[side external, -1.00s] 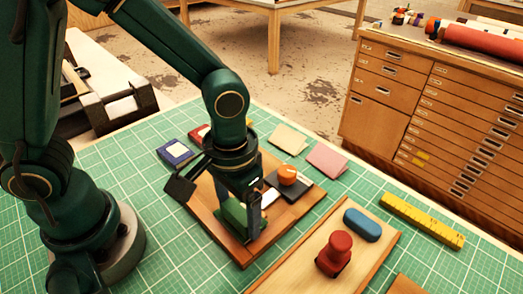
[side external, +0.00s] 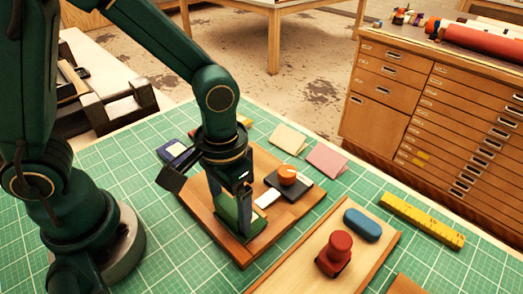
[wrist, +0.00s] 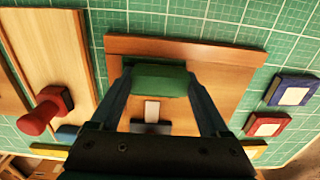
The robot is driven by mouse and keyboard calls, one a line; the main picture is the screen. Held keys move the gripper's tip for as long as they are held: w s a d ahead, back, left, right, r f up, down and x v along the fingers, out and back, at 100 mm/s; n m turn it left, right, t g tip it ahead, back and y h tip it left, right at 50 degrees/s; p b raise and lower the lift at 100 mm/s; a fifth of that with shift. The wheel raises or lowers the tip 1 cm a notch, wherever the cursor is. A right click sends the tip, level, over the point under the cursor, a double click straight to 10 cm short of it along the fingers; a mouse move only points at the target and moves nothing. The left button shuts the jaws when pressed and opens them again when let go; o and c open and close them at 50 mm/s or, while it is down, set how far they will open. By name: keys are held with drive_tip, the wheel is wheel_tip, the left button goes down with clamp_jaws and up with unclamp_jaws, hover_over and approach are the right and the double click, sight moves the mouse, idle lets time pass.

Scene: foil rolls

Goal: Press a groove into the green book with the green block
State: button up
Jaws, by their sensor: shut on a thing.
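My gripper (side external: 230,215) points down over the wooden board and is shut on the green block (wrist: 160,80), with one finger on either side of it. The wrist view also shows my gripper (wrist: 160,92) with the block across its fingertips. Green of the green book (side external: 232,226) seems to show low between the fingers, at the board's surface. The two greens merge, so I cannot tell whether block and book touch. I cannot make out a groove.
The wooden board (side external: 275,222) also bears a dark book (side external: 299,190) with an orange-topped piece (side external: 287,174). A second board holds a red stamp (side external: 334,254) and a blue piece (side external: 362,225). A yellow bar (side external: 422,220) lies at right. Pale (side external: 289,138) and pink (side external: 326,159) cards lie behind.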

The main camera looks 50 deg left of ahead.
drive_tip(key=shift+w+a+f, duration=0.1)
drive_tip(key=shift+a, duration=0.3)
drive_tip(key=shift+d, duration=1.65)
idle(0.6)
drive_tip(key=shift+r, duration=3.6)
